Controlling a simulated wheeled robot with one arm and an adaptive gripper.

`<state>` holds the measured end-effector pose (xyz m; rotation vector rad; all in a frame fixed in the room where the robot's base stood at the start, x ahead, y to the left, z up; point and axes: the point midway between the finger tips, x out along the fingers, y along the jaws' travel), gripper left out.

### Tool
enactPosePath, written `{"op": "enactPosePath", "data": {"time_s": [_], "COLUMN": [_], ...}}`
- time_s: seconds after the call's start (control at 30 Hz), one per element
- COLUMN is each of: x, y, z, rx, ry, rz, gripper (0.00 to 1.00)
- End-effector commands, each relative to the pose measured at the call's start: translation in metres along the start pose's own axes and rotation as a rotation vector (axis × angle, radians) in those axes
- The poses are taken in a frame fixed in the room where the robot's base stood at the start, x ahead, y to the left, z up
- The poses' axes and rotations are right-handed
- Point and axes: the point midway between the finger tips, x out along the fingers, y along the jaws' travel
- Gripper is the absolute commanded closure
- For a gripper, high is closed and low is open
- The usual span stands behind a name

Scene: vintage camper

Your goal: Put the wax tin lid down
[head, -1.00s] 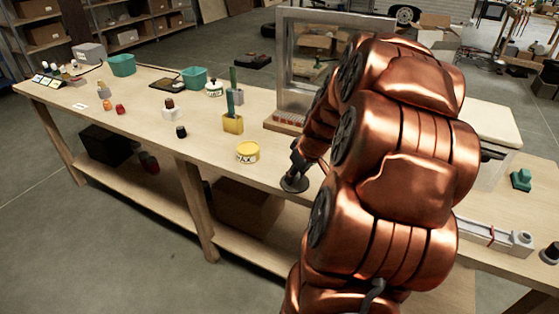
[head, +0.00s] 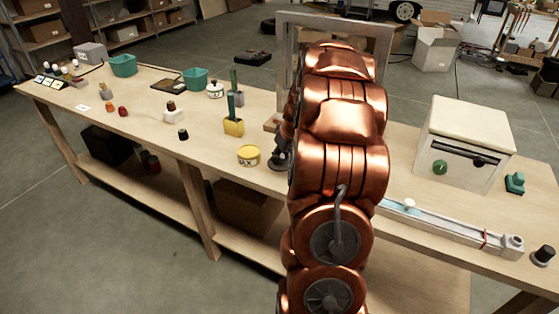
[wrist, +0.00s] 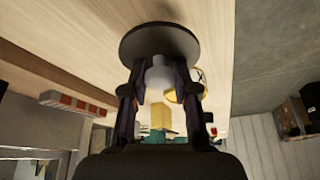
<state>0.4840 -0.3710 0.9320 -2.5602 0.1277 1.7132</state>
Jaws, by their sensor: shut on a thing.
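My gripper (wrist: 159,88) is shut on the pale knob of the wax tin lid (wrist: 160,40), a dark round disc. The disc faces the tabletop, close to it; I cannot tell whether it touches. In the head view my gripper (head: 279,157) is a small dark shape at the left of my copper arm, and the lid is mostly lost against it. The yellow wax tin (head: 248,156) with black lettering stands upright near the table's front edge, just left of my gripper. It also shows in the wrist view (wrist: 187,95), partly behind a finger.
The wooden table (head: 215,152) has bare room left of the tin. A yellow holder (head: 233,128) with a green-handled tool stands behind it. A metal frame (head: 283,60) stands behind my arm. A white box (head: 465,125) and a long rail (head: 450,226) lie to the right.

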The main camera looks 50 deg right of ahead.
Motion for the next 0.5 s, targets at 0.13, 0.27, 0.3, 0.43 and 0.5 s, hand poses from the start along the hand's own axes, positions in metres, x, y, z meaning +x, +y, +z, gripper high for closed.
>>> {"op": "enactPosePath", "data": {"time_s": [0.13,0.27,0.3,0.43,0.5], "x": [0.001,0.004,0.008,0.024,0.031], "y": [0.002,0.003,0.003,0.002,0.003], "z": [-0.004,-0.008,-0.006,0.002,0.004], "rx": [-0.001,-0.002,-0.002,0.000,-0.001], "ry": [0.001,0.001,0.001,-0.002,0.000], "rz": [0.001,0.001,0.001,-0.003,0.000], "gripper": [1.00,1.00,1.00,1.00,1.00]}}
